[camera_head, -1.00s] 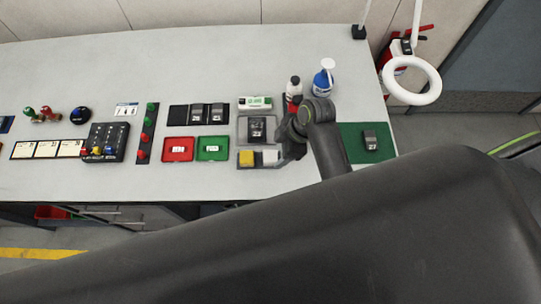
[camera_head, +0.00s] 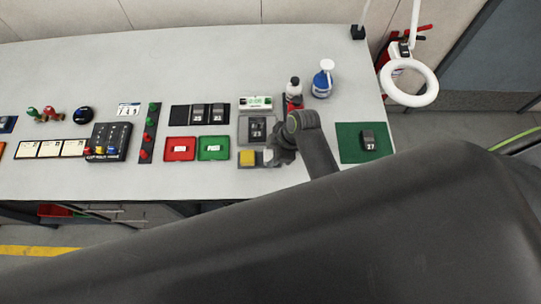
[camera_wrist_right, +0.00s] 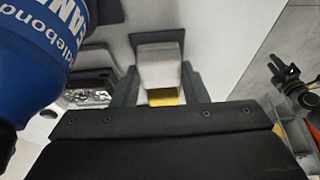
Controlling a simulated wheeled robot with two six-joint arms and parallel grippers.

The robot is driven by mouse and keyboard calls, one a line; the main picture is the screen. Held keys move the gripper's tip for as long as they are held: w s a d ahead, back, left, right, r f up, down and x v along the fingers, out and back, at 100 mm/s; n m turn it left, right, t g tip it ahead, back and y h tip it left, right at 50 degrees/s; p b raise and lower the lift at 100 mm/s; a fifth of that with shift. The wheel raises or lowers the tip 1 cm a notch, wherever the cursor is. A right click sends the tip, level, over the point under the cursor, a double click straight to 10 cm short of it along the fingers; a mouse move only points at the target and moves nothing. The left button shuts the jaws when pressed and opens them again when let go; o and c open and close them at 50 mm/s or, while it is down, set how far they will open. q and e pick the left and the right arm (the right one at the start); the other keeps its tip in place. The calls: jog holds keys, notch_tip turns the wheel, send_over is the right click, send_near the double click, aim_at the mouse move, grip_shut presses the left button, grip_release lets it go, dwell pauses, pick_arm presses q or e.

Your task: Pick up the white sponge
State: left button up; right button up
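The white sponge (camera_wrist_right: 159,66) shows in the right wrist view as a pale block between the two dark fingers of my right gripper (camera_wrist_right: 160,78). The fingers stand close along both its sides; I cannot tell whether they press on it. In the head view my right gripper (camera_head: 276,153) is low at the right side of the sponge tray (camera_head: 242,166) and hides the white sponge. A yellow sponge (camera_head: 247,158) sits at the left in that tray; a yellow patch also shows beside the white block in the wrist view (camera_wrist_right: 164,97). My left gripper is not in view.
A grey tray with a dark block (camera_head: 257,130) lies just behind the sponges. Red (camera_head: 180,149) and green (camera_head: 213,148) trays lie left. The rear bench is clear.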

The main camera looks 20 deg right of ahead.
jog(key=c, duration=0.4)
notch_tip(320, 180, up, 10)
jog(key=shift+b, duration=0.95)
